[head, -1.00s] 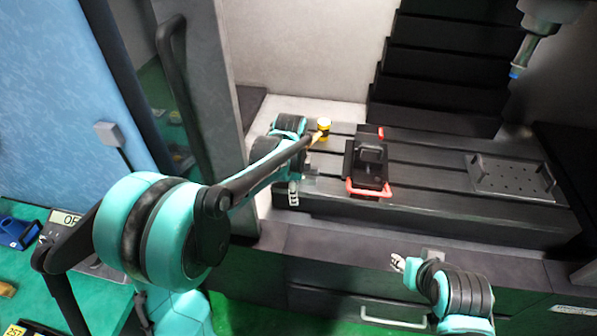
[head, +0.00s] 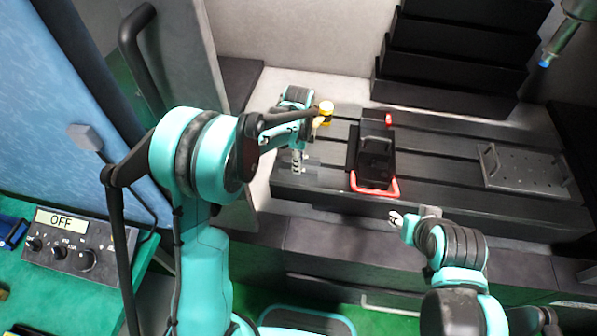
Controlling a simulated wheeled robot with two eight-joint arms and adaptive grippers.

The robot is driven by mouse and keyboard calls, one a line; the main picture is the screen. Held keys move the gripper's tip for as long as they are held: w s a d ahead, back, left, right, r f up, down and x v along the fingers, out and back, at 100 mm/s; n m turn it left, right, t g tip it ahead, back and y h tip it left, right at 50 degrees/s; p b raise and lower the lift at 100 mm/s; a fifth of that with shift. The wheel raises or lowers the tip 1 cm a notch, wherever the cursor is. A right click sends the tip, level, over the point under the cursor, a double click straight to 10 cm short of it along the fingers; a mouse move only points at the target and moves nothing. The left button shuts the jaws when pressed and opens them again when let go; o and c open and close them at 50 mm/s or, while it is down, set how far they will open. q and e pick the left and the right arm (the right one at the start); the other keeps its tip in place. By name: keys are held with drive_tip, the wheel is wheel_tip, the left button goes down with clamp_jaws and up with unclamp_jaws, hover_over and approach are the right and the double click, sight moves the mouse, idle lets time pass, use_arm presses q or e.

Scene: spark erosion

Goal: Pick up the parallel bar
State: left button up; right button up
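My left gripper (head: 297,162) hangs over the left front part of the dark slotted machine table, pointing down. It is too small to tell whether it is open or shut. A small grey piece (head: 313,161) shows just right of it at the table's left front; it may be the parallel bar, but I cannot tell for sure. I cannot tell whether the gripper touches it. My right gripper (head: 396,219), with pale fingertips, is in front of the table edge, below the vise, away from the grey piece. Its finger opening is unclear.
A grey perforated plate (head: 527,173) with handles lies at the right. A blue-tipped machine head (head: 545,62) hangs at upper right. A control box (head: 75,240) reads OFF.

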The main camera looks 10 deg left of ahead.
use_arm(q)
wheel_tip(320, 180, down, 4)
drive_tip(key=shift+r, duration=0.25)
clamp_jaws()
drive_tip(key=shift+r, duration=0.15)
